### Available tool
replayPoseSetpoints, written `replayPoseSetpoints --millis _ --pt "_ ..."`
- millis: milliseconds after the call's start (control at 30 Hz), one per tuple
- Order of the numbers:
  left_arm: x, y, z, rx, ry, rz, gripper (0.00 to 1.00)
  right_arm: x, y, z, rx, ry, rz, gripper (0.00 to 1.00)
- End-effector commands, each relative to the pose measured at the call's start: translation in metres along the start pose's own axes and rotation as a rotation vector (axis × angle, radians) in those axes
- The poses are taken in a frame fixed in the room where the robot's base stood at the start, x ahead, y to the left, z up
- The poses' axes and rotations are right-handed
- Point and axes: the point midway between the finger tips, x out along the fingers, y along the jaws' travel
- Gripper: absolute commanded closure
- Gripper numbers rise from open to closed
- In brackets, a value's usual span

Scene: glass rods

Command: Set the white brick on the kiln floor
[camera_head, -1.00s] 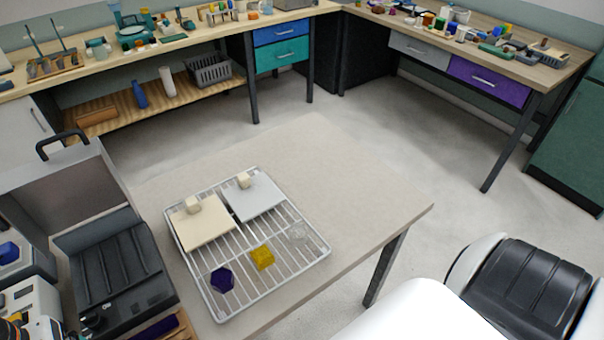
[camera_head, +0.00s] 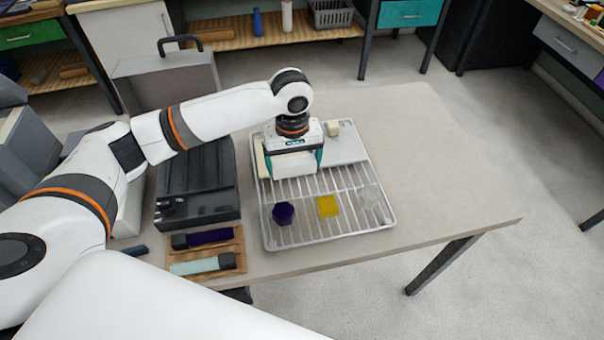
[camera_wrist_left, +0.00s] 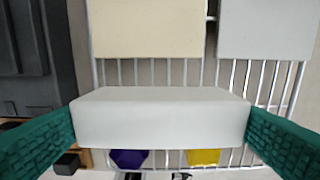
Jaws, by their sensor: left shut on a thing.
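My left gripper (camera_head: 292,165) points down over the wire rack. In the left wrist view its teal fingers (camera_wrist_left: 160,128) are shut on the two ends of the white brick (camera_wrist_left: 160,115), a long pale block lying level across them. In the head view the brick (camera_head: 292,164) shows as a white strip between the fingers, apparently above the rack. What looks like the kiln stands left of the rack, a box with a dark grooved floor (camera_head: 198,170) and a raised grey lid (camera_head: 168,82) with a black handle. My right gripper is not in view.
The wire rack (camera_head: 330,235) holds a cream slab (camera_wrist_left: 150,28), a grey slab (camera_head: 345,150), a purple hexagon (camera_head: 283,213), a yellow piece (camera_head: 327,206) and a clear piece (camera_head: 370,196). A wooden tray (camera_head: 207,252) lies in front of the kiln. The table's right side is clear.

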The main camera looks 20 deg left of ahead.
Motion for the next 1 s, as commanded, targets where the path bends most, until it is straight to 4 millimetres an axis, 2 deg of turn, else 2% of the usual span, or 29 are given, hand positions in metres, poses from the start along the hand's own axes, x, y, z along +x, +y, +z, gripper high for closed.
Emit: replayPoseSetpoints --millis 433,833,867,900,1000 --pt "0.053 0.001 0.000 0.003 -0.001 0.000 0.36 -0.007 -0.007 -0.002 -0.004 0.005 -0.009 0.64" --pt "0.059 0.001 0.000 0.003 -0.001 0.000 0.36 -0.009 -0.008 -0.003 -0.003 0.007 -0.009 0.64" --pt "0.060 0.001 0.000 0.003 -0.002 0.000 0.06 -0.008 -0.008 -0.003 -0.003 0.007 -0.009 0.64" --pt "0.060 0.001 0.000 0.003 -0.002 0.000 0.00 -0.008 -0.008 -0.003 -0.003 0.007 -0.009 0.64" --pt "0.060 0.001 0.000 0.003 -0.002 0.000 0.00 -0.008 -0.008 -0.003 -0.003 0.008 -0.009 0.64"
